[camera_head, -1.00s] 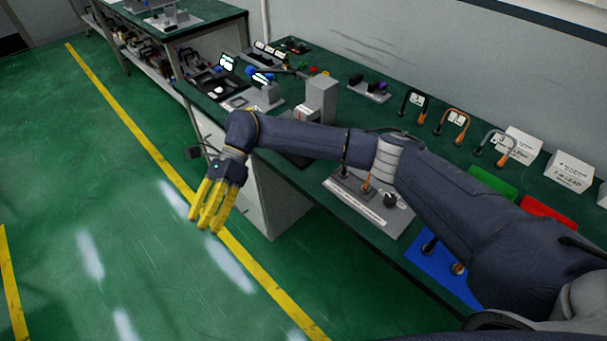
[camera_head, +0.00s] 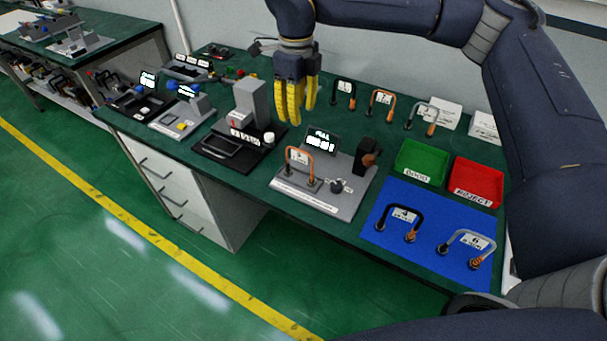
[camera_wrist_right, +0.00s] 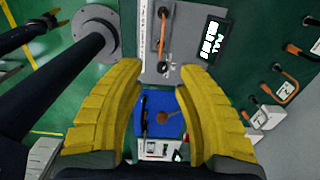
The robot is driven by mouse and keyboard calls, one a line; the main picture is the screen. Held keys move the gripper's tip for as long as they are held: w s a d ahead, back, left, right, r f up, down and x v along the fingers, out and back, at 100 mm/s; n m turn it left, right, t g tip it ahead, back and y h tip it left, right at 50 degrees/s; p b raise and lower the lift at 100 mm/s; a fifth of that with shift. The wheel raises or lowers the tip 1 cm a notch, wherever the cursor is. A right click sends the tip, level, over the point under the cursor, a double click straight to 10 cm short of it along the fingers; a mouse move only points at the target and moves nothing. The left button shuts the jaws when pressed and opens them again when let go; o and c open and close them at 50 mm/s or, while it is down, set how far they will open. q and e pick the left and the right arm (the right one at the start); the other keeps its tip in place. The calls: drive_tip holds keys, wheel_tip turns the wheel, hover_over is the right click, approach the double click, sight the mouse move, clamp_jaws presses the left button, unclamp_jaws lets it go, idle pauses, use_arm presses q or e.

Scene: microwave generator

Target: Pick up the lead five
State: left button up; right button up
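An arch-shaped orange lead with dark ends (camera_head: 300,162) stands on the grey test fixture (camera_head: 345,200); its label is too small to read surely. It also shows in the right wrist view (camera_wrist_right: 163,40). On the blue mat (camera_head: 375,241) stand a black lead (camera_head: 405,217), its tag seemingly 4, and a grey lead (camera_head: 466,242), its tag seemingly 6. My right gripper (camera_head: 296,114) points down over the table, behind and above the orange lead. Its yellow fingers (camera_wrist_right: 160,98) are spread and empty in the right wrist view.
Several leads, including a black one (camera_head: 343,92) and an orange one (camera_head: 383,102), stand along the back. A green bin (camera_head: 421,164) and red bin (camera_head: 478,184) lie right of the fixture. A grey upright machine (camera_head: 251,105) stands to its left. A small display (camera_head: 321,141) rises behind the fixture.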

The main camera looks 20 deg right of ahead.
sight(299, 157)
wheel_tip(299, 157, down, 11)
drive_tip(key=shift+f, duration=0.1)
drive_tip(key=shift+w+d+f, duration=0.1)
drive_tip(key=shift+w+f, duration=0.05)
drive_tip(key=shift+f, duration=2.65)
clamp_jaws()
